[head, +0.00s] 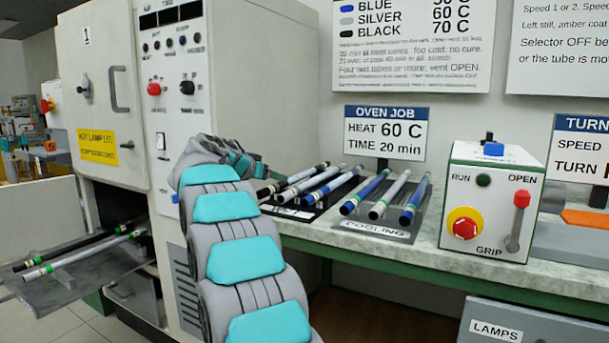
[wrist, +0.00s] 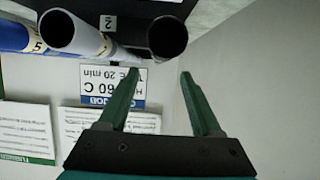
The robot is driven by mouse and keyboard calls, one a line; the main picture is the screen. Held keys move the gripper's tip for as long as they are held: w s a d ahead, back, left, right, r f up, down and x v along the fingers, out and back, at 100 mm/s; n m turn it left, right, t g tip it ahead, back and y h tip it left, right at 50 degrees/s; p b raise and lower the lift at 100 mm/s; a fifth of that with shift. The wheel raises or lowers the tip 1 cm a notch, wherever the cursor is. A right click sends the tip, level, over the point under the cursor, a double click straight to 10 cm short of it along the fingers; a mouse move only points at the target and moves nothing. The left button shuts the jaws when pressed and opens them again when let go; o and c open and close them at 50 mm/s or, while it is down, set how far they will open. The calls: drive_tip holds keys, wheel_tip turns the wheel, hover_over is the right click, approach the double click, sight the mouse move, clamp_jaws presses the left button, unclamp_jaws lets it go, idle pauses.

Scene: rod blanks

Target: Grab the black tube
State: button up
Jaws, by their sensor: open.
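In the wrist view a black tube (wrist: 167,38) shows its open round end at the top, just beyond and between my fingertips. My gripper (wrist: 159,80) is open and empty, with its two green fingers spread below that tube. A silver tube (wrist: 72,32) and a blue tube (wrist: 18,36) lie beside it. In the head view the tubes lie in a rack on the bench, the leftmost dark-ended one (head: 265,192) partly behind my arm. My fingers are hidden there. Another black tube (head: 65,249) lies on the oven's pulled-out shelf.
A cooling rack (head: 375,230) with blue and silver tubes lies to the right. A silver tube (head: 80,257) shares the oven shelf (head: 90,268). A control box (head: 490,205) stands on the bench. The oven job sign (head: 385,133) is behind the racks.

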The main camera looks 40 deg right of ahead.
drive_tip(key=p, duration=0.2)
approach(300, 176)
drive_tip(key=f, duration=0.1)
drive_tip(key=w+f, duration=0.1)
drive_tip(key=d+f, duration=0.1)
drive_tip(key=shift+w+d+f, duration=0.1)
drive_tip(key=shift+w+f, duration=0.15)
drive_tip(key=shift+f, duration=0.05)
clamp_jaws()
